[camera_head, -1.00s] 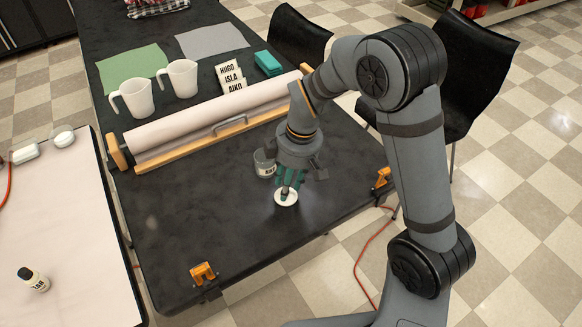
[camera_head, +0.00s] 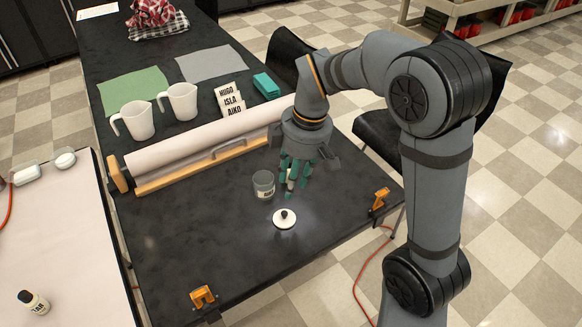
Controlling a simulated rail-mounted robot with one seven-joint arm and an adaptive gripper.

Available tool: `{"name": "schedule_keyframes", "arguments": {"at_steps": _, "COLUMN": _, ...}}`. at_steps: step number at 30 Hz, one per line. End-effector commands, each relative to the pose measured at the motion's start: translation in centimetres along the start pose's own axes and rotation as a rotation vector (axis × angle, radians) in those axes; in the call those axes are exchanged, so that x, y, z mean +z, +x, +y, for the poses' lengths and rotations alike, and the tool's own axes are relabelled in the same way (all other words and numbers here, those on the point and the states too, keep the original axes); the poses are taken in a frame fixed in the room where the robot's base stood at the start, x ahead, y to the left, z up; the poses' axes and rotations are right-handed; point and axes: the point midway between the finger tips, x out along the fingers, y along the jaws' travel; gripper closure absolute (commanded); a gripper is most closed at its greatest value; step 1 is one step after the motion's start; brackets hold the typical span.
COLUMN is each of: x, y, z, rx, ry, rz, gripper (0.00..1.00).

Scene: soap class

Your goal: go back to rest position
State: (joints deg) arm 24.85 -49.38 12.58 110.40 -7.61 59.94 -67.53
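My gripper (camera_head: 293,179) is raised above the black table (camera_head: 225,240) at the right part of the work area. Its teal fingers are spread and point down, and I see nothing held in them. A white round lid with a black knob (camera_head: 285,220) lies on the table just below and in front of the fingers, apart from them. A grey jar with a label (camera_head: 263,186) stands to the left of the gripper.
A long paper roll on a wooden holder (camera_head: 200,140) lies behind the jar. Two white mugs (camera_head: 134,122), name cards (camera_head: 230,101) and a teal stack (camera_head: 266,85) stand beyond. Orange clamps (camera_head: 203,297) grip the table's edge.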

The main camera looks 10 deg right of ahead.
Motion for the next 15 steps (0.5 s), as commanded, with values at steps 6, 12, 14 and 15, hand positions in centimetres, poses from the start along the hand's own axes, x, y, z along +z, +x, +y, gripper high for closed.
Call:
{"name": "schedule_keyframes", "arguments": {"at_steps": 6, "x": 0.1, "y": 1.8, "z": -0.1, "rx": -0.003, "ry": 0.001, "rz": -0.002, "gripper": 0.68}}
{"name": "schedule_keyframes", "arguments": {"at_steps": 12, "x": 0.2, "y": 5.7, "z": -0.1, "rx": -0.005, "ry": 0.000, "rz": -0.005, "gripper": 0.68}}
{"name": "schedule_keyframes", "arguments": {"at_steps": 14, "x": 0.2, "y": 7.1, "z": -0.1, "rx": -0.006, "ry": 0.001, "rz": -0.005, "gripper": 0.68}}
{"name": "schedule_keyframes", "arguments": {"at_steps": 15, "x": 0.2, "y": 7.9, "z": -0.1, "rx": -0.005, "ry": -0.001, "rz": -0.005, "gripper": 0.68}}
